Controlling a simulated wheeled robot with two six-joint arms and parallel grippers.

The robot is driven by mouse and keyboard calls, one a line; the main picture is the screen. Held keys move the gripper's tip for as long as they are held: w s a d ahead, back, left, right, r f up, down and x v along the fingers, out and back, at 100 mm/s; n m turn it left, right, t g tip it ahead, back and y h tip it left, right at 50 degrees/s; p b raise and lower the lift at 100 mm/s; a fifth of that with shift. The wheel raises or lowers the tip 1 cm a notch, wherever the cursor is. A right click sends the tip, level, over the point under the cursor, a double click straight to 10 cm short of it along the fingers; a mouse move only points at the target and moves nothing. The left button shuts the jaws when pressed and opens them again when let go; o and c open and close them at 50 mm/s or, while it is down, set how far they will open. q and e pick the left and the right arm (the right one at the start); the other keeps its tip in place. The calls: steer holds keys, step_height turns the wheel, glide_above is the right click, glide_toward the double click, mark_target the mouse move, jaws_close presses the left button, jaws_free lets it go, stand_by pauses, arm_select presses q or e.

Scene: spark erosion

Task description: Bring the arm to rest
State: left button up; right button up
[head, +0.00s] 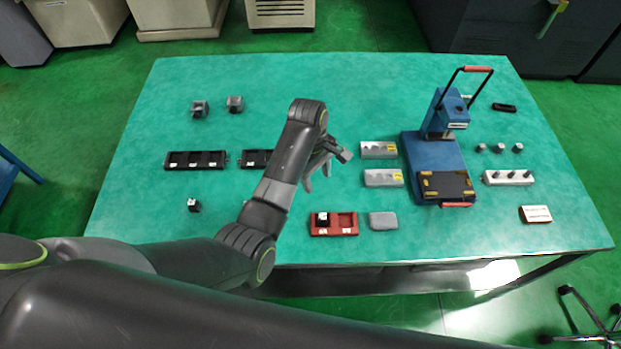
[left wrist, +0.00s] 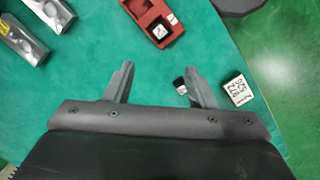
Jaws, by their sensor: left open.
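My left arm reaches in over the green table (head: 330,80) from the left. My left gripper (head: 318,181) is above the table, left of the grey blocks with yellow labels. Its jaws are apart with nothing held between them; they also show spread in the left wrist view (left wrist: 161,80). Beyond the fingers there, a red tray (left wrist: 138,8) holds a dark block with a white label (left wrist: 161,31). A white-marked block (left wrist: 239,90) lies right of the right finger, and a small dark piece is partly hidden by it. My right gripper is not in view.
The red tray (head: 345,233) and a grey block (head: 383,221) are near the front edge. Black trays (head: 195,168) and a small dark cube (head: 194,205) are left. A blue press (head: 430,150) stands right. The table's back middle is clear.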

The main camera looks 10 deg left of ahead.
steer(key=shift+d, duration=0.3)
